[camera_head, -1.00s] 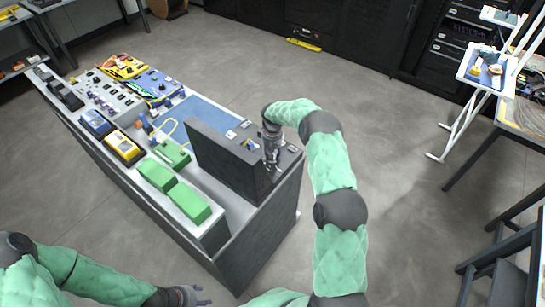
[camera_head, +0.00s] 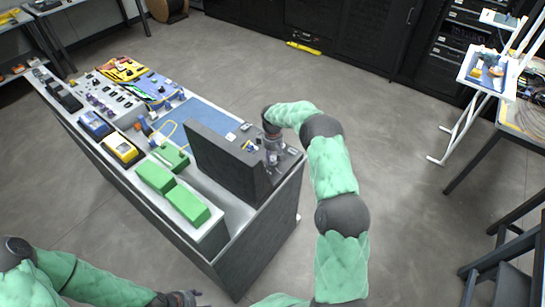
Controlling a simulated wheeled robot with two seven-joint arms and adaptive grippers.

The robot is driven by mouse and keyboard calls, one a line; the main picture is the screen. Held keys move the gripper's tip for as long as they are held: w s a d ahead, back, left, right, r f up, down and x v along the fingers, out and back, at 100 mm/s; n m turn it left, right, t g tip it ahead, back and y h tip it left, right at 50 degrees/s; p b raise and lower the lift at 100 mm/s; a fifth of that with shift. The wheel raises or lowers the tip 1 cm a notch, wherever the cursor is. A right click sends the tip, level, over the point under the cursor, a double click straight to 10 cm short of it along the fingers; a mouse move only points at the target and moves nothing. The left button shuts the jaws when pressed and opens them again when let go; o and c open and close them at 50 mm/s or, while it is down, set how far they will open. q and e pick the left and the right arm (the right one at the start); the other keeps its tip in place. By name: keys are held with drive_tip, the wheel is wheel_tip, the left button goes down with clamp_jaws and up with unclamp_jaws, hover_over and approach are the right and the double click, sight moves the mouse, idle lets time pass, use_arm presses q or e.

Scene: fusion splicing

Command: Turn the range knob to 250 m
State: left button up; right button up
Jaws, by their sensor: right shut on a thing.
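My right gripper (camera_head: 273,156) points down at the near right end of the workbench, beside a dark upright panel (camera_head: 222,160). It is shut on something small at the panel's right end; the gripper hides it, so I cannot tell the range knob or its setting. My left gripper (camera_head: 182,299) is at the bottom edge, low and away from the bench top; its fingers are partly cut off and too small to judge.
The long workbench (camera_head: 233,237) carries green boxes (camera_head: 187,204), a yellow device (camera_head: 122,148), a blue device (camera_head: 95,124) and a blue mat (camera_head: 199,113). A white stand (camera_head: 462,130) is at the right. The floor between is clear.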

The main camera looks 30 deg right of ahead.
sight(272, 158)
drive_tip(key=o, duration=1.1)
drive_tip(key=shift+o, duration=0.2)
wheel_tip(272, 158, up, 12)
idle(0.3)
